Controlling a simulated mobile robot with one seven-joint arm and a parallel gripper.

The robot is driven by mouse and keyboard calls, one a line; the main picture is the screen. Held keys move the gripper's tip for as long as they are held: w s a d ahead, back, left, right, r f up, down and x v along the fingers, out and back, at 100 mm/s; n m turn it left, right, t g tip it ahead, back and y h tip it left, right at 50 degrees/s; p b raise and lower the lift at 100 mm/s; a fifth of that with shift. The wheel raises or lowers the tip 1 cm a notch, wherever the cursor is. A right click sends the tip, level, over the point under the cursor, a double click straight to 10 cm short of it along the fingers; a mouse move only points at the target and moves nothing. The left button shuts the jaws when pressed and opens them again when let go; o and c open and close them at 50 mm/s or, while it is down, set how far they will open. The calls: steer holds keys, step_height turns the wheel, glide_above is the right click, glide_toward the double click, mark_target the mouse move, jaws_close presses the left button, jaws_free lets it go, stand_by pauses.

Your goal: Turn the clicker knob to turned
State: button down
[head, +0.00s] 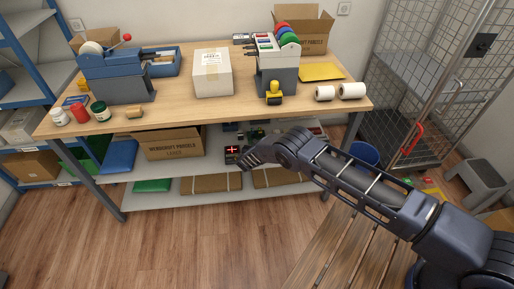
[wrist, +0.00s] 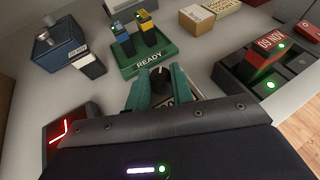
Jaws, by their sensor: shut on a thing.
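The clicker knob (wrist: 160,76) is a small black knob with a pale pointer line, in the middle of the wrist view. My gripper (wrist: 161,86) has its two teal fingers on either side of the knob and is shut on it. The lower part of the knob and most of its body, with a pale label, are hidden by the fingers and the dark gripper housing. In the head view my gripper (head: 247,163) reaches to the shelf under the table; the knob cannot be made out there.

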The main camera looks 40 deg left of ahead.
steer(key=shift+a+m+t+h, duration=0.15)
steer(key=shift+m+t+h, duration=0.05)
steer(key=shift+m+h, duration=0.65)
steer(key=shift+a+m+t+h, duration=0.1)
steer(key=shift+m+t+h, duration=0.1)
steer(key=shift+m+h, duration=1.05)
steer(key=shift+h, duration=0.3)
steer(key=c, duration=1.2)
jaws_free()
steer(key=v, duration=1)
steer(key=shift+s, duration=0.4)
steer(key=shift+r, duration=0.15)
